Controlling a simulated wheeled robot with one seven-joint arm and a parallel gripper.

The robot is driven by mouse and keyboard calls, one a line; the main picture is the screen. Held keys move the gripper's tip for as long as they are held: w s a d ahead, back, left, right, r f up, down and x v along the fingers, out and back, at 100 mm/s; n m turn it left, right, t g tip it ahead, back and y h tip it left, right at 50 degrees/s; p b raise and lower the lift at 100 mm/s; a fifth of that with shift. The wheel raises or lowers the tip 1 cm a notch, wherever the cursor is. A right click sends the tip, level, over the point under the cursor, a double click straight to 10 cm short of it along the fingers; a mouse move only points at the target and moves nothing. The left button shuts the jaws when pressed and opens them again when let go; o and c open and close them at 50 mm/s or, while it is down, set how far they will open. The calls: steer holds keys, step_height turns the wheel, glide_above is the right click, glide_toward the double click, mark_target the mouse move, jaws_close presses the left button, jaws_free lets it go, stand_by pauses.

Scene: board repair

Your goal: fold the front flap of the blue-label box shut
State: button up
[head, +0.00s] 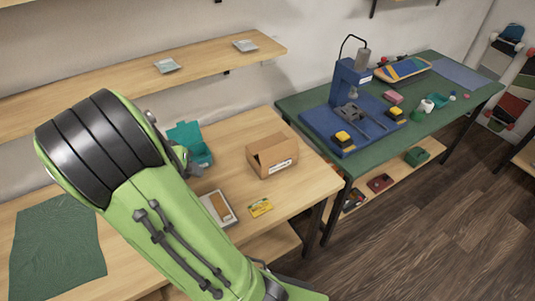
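A cardboard box (271,156) stands on the wooden table, right of my green arm. Its top looks open, with a flap edge along the rim, but which flaps are up is too small to tell. A pale label (281,166) is on its front side; I cannot make out any blue on it. My arm crosses the view in front of the table. A grey part of what seems to be my gripper (191,168) shows past the arm's edge, left of the box and apart from it. The fingers are mostly hidden.
A teal open container (190,141) stands left of the box. A small tray (218,208) and a yellow card (260,207) lie in front. A green cloth (57,248) lies at left. A green workbench (300,104) with a blue press (349,85) stands at right.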

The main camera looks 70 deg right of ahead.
steer(key=s+d+f+m+g+h+b, duration=0.1)
steer(key=s+d+f+m+g+h, duration=0.15)
steer(key=d+f, duration=0.3)
steer(key=s+d+f+m+g+h+b, duration=0.1)
steer(key=s+d+f+m+g+b, duration=0.1)
steer(key=d+f+g, duration=0.35)
steer(key=m+g+h+b, duration=0.1)
steer(key=m+g+h, duration=0.1)
steer(key=h, duration=0.3)
glide_toward(271, 149)
steer(key=x, duration=1)
steer(key=shift+f+b, duration=0.1)
steer(key=shift+b, duration=0.25)
steer(key=shift+c, duration=0.2)
jaws_close()
